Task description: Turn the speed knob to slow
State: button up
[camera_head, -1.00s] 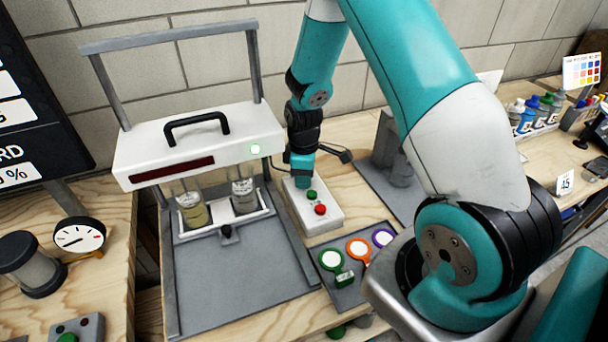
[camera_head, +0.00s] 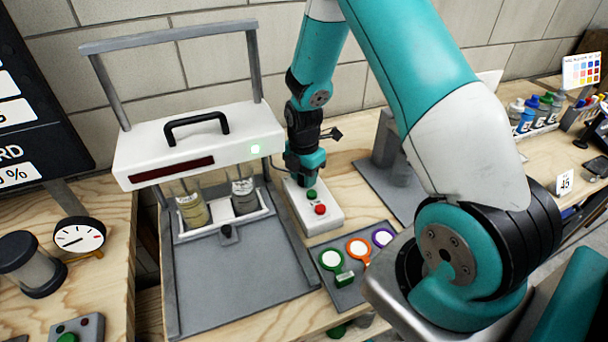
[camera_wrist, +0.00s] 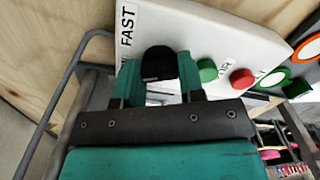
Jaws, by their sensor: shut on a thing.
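The black speed knob (camera_wrist: 158,60) sits on a white control box (camera_head: 328,226), which also fills the upper part of the wrist view (camera_wrist: 212,28). My gripper (camera_wrist: 160,74) has its two teal fingers on either side of the knob, shut on it. The word FAST (camera_wrist: 127,32) is printed on the box at the left of the knob. Any slow marking is hidden, and I cannot read where the knob points. In the head view my gripper (camera_head: 302,182) is over the far end of the box and hides the knob.
A green button (camera_wrist: 207,70) and a red button (camera_wrist: 242,78) sit on the box close to the knob. A white-topped stirrer frame (camera_head: 190,150) with two jars stands just left. A grey mat with coloured rings (camera_head: 350,293) lies in front.

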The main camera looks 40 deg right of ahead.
jog(key=shift+n, duration=1.6)
jog(key=o, duration=0.9)
jog(key=shift+o, duration=0.2)
notch_tip(320, 180, up, 18)
jog(key=b, duration=0.1)
jog(key=shift+f, duration=0.25)
